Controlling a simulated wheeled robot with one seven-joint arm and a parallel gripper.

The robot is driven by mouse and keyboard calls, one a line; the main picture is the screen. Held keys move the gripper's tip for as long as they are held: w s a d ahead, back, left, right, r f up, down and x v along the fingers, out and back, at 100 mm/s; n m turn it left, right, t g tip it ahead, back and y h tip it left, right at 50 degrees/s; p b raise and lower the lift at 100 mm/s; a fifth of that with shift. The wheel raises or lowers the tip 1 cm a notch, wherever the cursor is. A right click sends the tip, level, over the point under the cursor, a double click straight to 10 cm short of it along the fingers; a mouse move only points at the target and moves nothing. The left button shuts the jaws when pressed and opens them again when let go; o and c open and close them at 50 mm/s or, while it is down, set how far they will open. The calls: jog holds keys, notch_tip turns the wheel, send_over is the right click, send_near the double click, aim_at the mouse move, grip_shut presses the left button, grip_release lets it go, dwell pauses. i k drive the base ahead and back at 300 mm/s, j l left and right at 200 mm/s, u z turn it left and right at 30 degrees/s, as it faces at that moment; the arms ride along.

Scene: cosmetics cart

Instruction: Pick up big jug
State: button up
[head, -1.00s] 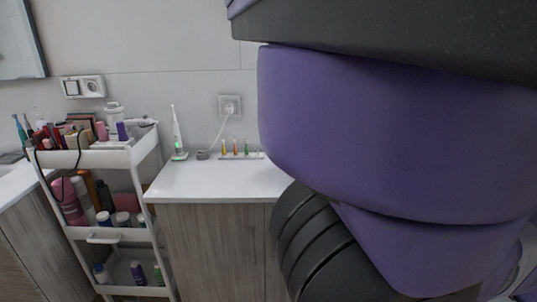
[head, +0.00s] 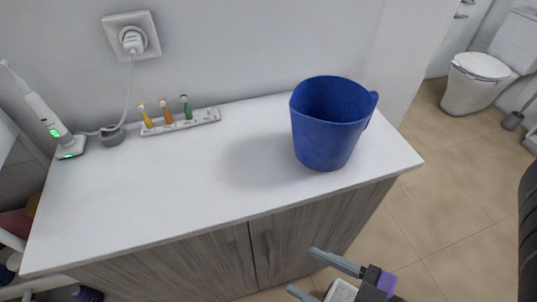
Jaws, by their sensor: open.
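The big jug (head: 328,126) is a dark blue, wide-mouthed vessel with a spout or handle at its upper right rim. It stands upright on the right part of the white countertop (head: 190,185). My gripper (head: 303,272) is at the bottom of the head view, below and in front of the counter's front edge. Its two grey fingers are spread apart and empty, pointing left. It is well apart from the jug.
An electric toothbrush (head: 42,112) stands at the counter's left end. A holder (head: 181,122) with small coloured brush heads lies along the wall, below a socket (head: 132,38) with a plugged cable. The counter's middle is clear. A toilet (head: 490,68) stands at the far right.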

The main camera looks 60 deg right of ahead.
aim_at(329, 115)
jog(key=z, duration=0.75)
